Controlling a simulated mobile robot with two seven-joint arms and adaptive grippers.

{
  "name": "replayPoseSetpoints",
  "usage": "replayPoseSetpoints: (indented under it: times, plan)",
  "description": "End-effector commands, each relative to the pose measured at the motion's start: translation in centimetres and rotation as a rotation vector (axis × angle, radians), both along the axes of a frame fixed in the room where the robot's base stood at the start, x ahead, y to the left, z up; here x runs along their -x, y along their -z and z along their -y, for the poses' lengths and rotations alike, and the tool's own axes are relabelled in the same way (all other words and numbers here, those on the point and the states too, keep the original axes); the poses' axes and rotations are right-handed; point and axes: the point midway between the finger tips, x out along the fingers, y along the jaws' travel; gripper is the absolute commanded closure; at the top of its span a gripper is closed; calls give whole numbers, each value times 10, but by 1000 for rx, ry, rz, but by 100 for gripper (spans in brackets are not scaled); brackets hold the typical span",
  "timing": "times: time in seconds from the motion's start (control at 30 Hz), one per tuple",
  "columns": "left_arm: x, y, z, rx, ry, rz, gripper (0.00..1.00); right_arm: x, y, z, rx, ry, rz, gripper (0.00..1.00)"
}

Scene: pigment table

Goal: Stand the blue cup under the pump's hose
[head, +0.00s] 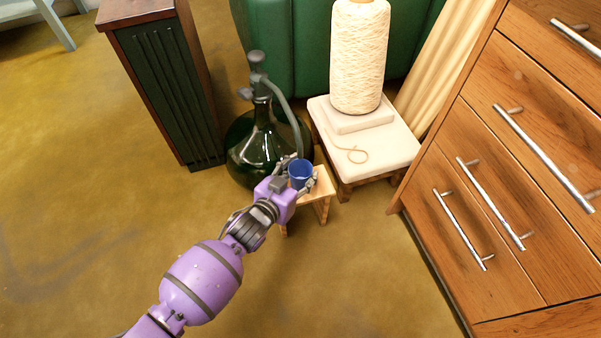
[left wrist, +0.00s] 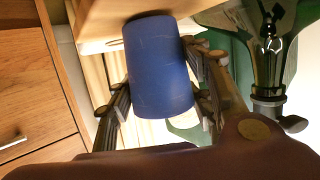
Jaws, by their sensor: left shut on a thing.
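The blue cup (head: 300,174) is upright at the small wooden stool (head: 322,186), beside the dark green glass bottle (head: 262,150) that carries the pump (head: 257,72). The grey hose (head: 284,105) arches from the pump down the bottle's right side, and its lower end is close to the cup's rim. Whether the end is right over the cup is hard to tell. My left gripper (head: 299,183) is shut on the cup, a finger on each side. In the left wrist view the cup (left wrist: 158,65) is upside down, its base at the stool top (left wrist: 105,22); contact is unclear.
A pale-topped stool (head: 390,150) with a big cream thread cone (head: 358,55) stands behind right. A wooden drawer cabinet (head: 530,180) with metal handles is at the right. A dark cabinet (head: 160,75) stands at back left. The floor in front is clear.

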Motion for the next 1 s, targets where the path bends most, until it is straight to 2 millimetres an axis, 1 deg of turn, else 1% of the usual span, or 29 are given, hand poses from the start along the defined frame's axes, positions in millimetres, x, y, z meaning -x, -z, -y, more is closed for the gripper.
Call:
replayPoseSetpoints:
  times: [0.2, 0.23, 0.37, 0.4, 0.67, 0.77, 0.87, 1.0]
  plan:
    - [0, 5, 0, 0, 0, -1, 82, 2, 1, 0, 0, 4, -3, 60]
    - [0, 4, 0, 0, 0, -1, 51, 2, 1, 0, 0, 4, -4, 60]
    - [0, 4, 0, 0, 0, 0, 34, 4, 2, 0, 0, 5, -8, 60]
    - [0, 4, 0, 0, 0, 0, 33, 4, 3, 0, 0, 5, -9, 60]
    - [0, 4, 0, 0, 0, 0, 33, 6, 4, 0, 1, 7, -13, 60]
    - [0, -1, 0, 0, 0, 1, 33, 6, 2, 0, 1, 7, -12, 60]
    - [11, -4, -7, -2, -1, -2, 33, 6, -4, 0, 1, 6, -9, 60]
    - [35, -15, -21, -2, -2, -1, 33, 6, -17, 1, 1, 7, -1, 60]
